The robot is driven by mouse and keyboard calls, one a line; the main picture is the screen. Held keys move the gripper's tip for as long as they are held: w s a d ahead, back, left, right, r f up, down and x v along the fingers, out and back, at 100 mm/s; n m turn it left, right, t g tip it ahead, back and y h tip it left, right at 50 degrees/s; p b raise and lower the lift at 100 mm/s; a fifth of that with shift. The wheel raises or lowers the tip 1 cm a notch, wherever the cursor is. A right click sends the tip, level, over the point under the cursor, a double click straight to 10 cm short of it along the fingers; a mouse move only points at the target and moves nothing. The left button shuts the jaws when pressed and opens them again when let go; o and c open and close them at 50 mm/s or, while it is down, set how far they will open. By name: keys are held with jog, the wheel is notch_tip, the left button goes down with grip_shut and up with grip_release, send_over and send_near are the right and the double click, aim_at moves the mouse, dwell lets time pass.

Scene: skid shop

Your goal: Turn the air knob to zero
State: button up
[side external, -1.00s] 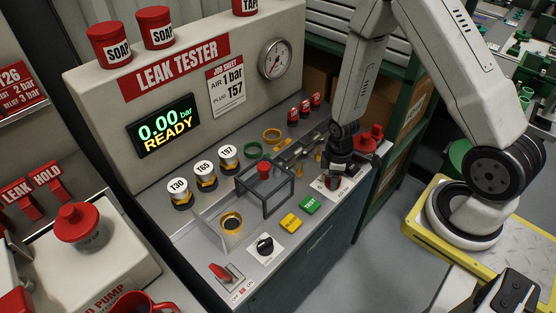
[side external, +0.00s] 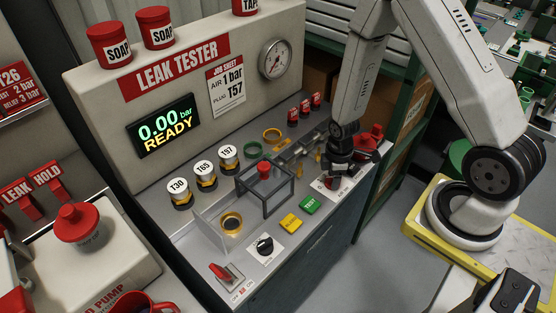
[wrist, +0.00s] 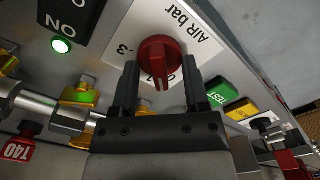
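The red air knob (wrist: 161,55) sits on a white plate marked "AIR bar" (wrist: 185,24) in the wrist view. A "3" shows at its left; the other marks are partly hidden. The knob's ridge points toward the bottom of the picture. My gripper (wrist: 161,72) is open, with one finger at each side of the knob; I cannot tell whether they touch it. In the side view my gripper (side external: 337,168) is low over the panel's right end, and the knob (side external: 331,183) shows just under it. The display (side external: 164,125) reads 0.00 bar, READY.
A green TEST button (side external: 310,205) and a yellow button (side external: 291,223) lie beside the knob. A lit green lamp (wrist: 62,45) is near the knob.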

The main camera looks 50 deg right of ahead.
jog(key=shift+w+f, duration=0.1)
jog(key=shift+r, duration=3.65)
jog(key=shift+a+r, duration=0.2)
jog(key=shift+r, duration=0.25)
jog(key=s+a+r+m+t, duration=0.2)
jog(key=a+r+m, duration=0.4)
jog(key=r+m, duration=0.3)
jog(key=shift+a+r+t, duration=0.2)
jog(key=shift+r+t, duration=0.1)
jog(key=shift+r, duration=1)
jog(key=shift+f, duration=0.1)
